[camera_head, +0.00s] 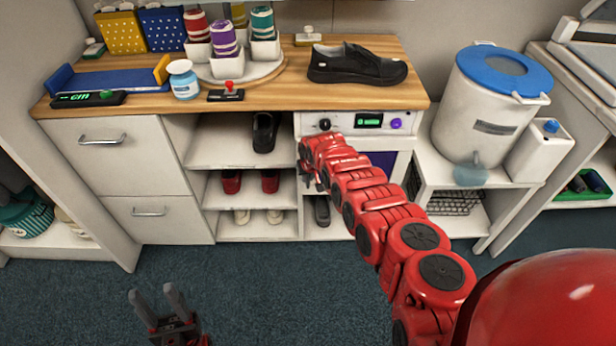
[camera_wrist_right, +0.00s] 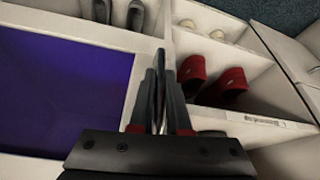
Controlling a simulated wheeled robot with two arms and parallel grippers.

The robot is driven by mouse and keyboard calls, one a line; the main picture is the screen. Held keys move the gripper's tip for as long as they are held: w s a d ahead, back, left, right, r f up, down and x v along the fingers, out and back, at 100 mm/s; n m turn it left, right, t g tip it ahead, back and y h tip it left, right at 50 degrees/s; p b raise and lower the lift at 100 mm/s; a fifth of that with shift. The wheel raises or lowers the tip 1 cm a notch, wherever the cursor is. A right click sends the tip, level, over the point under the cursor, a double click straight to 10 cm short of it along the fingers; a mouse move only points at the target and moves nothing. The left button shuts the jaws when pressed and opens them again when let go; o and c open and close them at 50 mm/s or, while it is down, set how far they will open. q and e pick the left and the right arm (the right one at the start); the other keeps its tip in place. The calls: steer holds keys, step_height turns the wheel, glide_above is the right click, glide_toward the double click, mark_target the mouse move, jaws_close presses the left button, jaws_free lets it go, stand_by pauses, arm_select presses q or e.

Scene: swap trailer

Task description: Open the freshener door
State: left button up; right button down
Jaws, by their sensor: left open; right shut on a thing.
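The freshener (camera_head: 341,124) is a white unit under the wooden counter, with a knob, a small green display and a purple knob on its panel. Its door has a purple window (camera_head: 383,160), largely hidden behind my right arm. In the right wrist view the purple window (camera_wrist_right: 62,92) fills the left side, framed in white. My right gripper (camera_wrist_right: 160,85) is shut on a thin upright handle (camera_wrist_right: 161,72) at the door's edge. The door looks shut or nearly so; I cannot tell exactly. My left gripper (camera_head: 157,297) is open and empty, low over the floor at the lower left.
Open shelves (camera_head: 228,148) with several shoes, including red ones (camera_wrist_right: 212,82), stand beside the door. A black shoe (camera_head: 357,65), bottles and trays lie on the counter (camera_head: 290,88). A white bin (camera_head: 490,110) stands right. The blue-green floor (camera_head: 250,285) in front is clear.

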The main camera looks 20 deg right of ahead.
steer(key=s+d+n+g+y+p, duration=0.15)
steer(key=s+n+p, duration=0.25)
steer(key=s+p, duration=0.65)
steer(key=s+d+n+t+y+p, duration=0.1)
steer(key=s+d+n+y+p, duration=0.2)
steer(key=s+p, duration=0.75)
steer(key=s+d+n+g+b, duration=0.1)
steer(key=s+d+n+b, duration=0.4)
steer(key=s+d, duration=0.4)
steer(key=s+d+n+g+b, duration=0.2)
steer(key=s+d+n+b, duration=0.3)
steer(key=d, duration=1.1)
steer(key=s+b, duration=0.3)
steer(key=s, duration=0.1)
steer(key=shift+s+d, duration=0.15)
steer(key=shift+d, duration=0.15)
steer(key=shift+g+y, duration=0.25)
